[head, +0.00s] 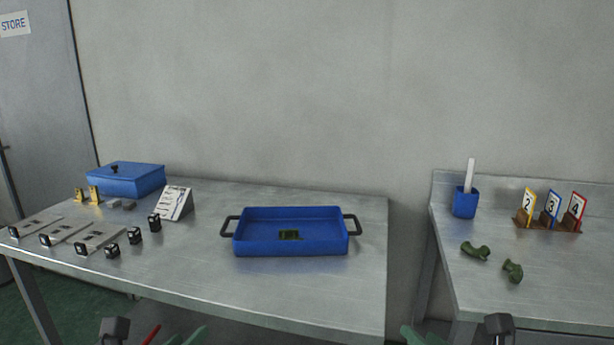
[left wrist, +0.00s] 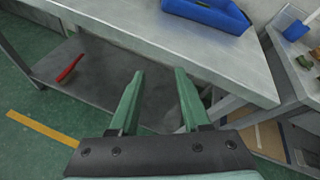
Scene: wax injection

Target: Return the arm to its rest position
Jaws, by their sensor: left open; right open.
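My left gripper (head: 186,336) shows only as green fingertips at the bottom edge of the head view, below the front edge of the left table. In the left wrist view its two green fingers (left wrist: 160,75) stand apart with nothing between them, in front of the table. My right gripper (head: 418,337) shows as a small green part at the bottom edge, left of the right table's leg. Most of both arms is out of view.
The left table (head: 310,292) bears a blue tray (head: 290,248) with a small dark green piece, a lidded blue box (head: 130,182) and small parts. The right table (head: 462,272) holds green pieces, a blue cup (head: 465,203) and numbered cards. A red tool (left wrist: 70,68) lies on the lower shelf.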

